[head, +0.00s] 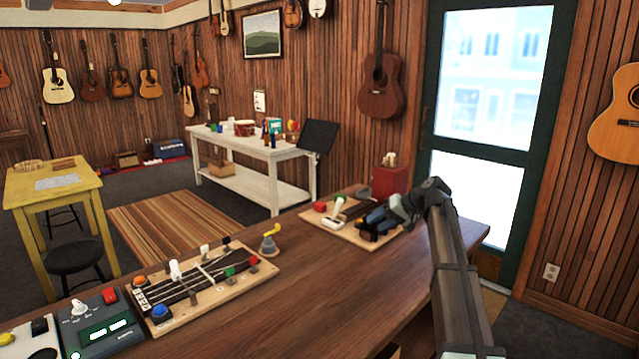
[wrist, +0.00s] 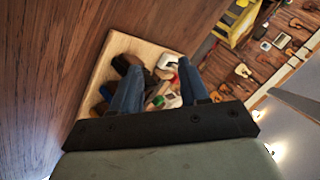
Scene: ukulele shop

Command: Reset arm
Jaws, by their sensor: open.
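My gripper (head: 374,220) is at the right of the brown counter, over or beside a light wooden board (head: 350,236) with several small items. In the wrist view its two blue fingers (wrist: 158,72) are spread apart with a gap between them. No held object shows between them. The board (wrist: 93,85) and its items lie beyond the fingers in that view. I cannot tell whether the fingers touch anything. My arm rises from the lower right of the head view and bends down at the counter's far side. The gripper and arm hide part of the board.
On the board are a red block (head: 320,206) and a white-handled lever (head: 336,212). A red box (head: 389,181) stands behind my gripper. A fretboard panel (head: 245,282), a bell-like item (head: 269,245) and a grey control box (head: 98,325) are left. The counter's middle (head: 330,290) is clear.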

